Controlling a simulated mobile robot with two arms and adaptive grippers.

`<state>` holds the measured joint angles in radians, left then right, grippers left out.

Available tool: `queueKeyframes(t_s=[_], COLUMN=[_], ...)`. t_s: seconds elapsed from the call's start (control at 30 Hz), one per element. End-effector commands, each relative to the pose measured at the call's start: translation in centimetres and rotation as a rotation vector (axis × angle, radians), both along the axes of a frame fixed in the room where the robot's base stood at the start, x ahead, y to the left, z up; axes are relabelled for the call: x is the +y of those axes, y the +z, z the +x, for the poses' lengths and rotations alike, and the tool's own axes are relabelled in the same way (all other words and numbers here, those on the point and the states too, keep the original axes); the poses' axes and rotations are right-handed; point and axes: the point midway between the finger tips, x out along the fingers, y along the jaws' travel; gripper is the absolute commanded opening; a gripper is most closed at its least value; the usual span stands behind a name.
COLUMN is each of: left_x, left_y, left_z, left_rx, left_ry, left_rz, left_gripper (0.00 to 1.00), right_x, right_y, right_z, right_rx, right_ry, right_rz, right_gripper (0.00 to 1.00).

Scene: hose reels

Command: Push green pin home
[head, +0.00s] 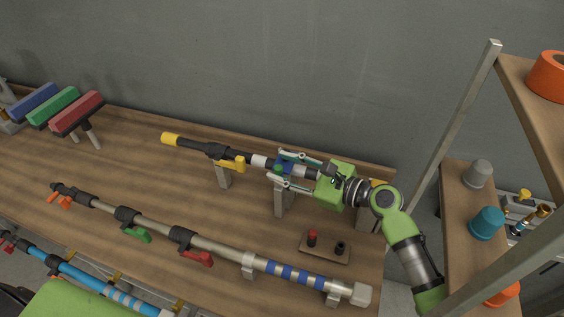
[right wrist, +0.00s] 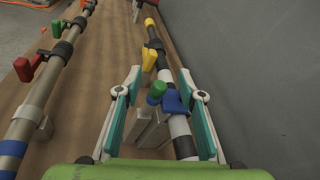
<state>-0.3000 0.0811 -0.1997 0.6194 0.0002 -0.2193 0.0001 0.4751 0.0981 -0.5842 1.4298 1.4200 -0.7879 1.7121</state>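The green pin (head: 279,168) sits at a blue collar (head: 288,162) on the black-and-white pole on the bench. In the right wrist view the pin (right wrist: 157,89) shows as a green knob on a blue stub at the left side of the blue collar (right wrist: 175,103). How deep it sits is hard to tell. My right gripper (head: 277,164) is open, with its fingers spread either side of the pole. In the right wrist view the gripper (right wrist: 160,74) has the pin and collar between its fingers, apart from both. My left gripper is out of view.
Grey posts (head: 281,198) hold the pole, which has a yellow lever (head: 232,164). A second pole (head: 215,246) with orange, green and red levers lies nearer. A small wooden block (head: 325,249) carries red and black pegs. A shelf frame (head: 462,115) stands at the right.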

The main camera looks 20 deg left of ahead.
Motion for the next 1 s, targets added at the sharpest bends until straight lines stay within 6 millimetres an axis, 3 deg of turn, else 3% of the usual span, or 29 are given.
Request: queueKeyframes(t_s=[0.2,0.4,1.0], left_x=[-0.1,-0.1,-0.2], left_y=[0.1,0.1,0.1], left_z=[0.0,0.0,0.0], left_rx=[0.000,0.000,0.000], left_ry=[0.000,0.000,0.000], left_rz=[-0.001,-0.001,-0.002], left_gripper=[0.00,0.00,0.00], right_x=[-3.8,-5.7,-6.1], right_y=[0.7,1.0,1.2], right_z=[-0.3,-0.5,-0.5], right_rx=[-0.003,-0.003,-0.005], right_ry=[-0.006,-0.008,-0.009], right_rz=[0.002,0.004,0.003], right_gripper=[0.36,0.36,0.36])
